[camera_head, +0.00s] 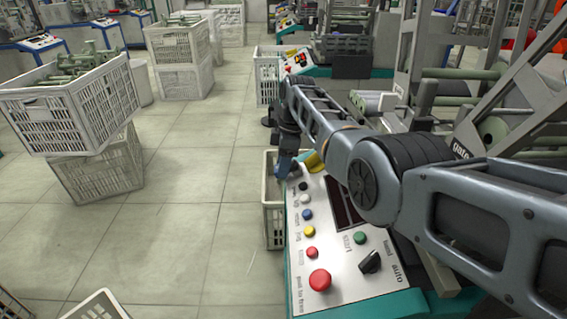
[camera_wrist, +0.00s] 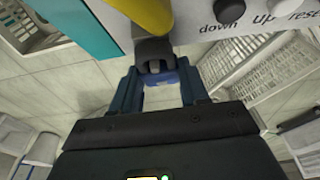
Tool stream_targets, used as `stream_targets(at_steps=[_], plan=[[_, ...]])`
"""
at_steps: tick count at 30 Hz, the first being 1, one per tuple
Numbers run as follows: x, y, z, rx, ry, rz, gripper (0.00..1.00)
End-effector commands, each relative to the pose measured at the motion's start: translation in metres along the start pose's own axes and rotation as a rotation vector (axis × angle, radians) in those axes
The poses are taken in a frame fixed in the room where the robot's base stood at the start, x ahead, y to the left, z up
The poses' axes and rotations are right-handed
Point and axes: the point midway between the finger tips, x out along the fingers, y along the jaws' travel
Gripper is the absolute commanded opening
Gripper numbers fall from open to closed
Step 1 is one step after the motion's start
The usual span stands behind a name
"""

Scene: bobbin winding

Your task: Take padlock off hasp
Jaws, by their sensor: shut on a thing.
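In the wrist view a small blue padlock (camera_wrist: 161,78) sits between the fingertips of my gripper (camera_wrist: 157,80), which is shut on it. A dark grey piece, apparently the hasp (camera_wrist: 153,48), is right above the padlock, under a yellow handle (camera_wrist: 146,14). The shackle is not clear, so I cannot tell whether it is still through the hasp. In the head view my gripper (camera_head: 286,165) is at the far left corner of the control panel (camera_head: 325,255), beside the yellow handle (camera_head: 314,162). The padlock is not distinct there.
The panel carries several buttons, a large red push button (camera_head: 320,279) and a black selector knob (camera_head: 370,261). A white crate (camera_head: 273,222) stands on the floor close to the panel's left side. Stacked crates (camera_head: 105,108) stand farther left, with open floor between.

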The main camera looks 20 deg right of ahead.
Motion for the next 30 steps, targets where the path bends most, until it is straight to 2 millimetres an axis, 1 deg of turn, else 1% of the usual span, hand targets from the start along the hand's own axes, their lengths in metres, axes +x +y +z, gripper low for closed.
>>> stream_targets(at_steps=[30], plan=[[-0.0069, 0.0008, 0.0098, 0.003, -0.003, 0.000, 0.08]])
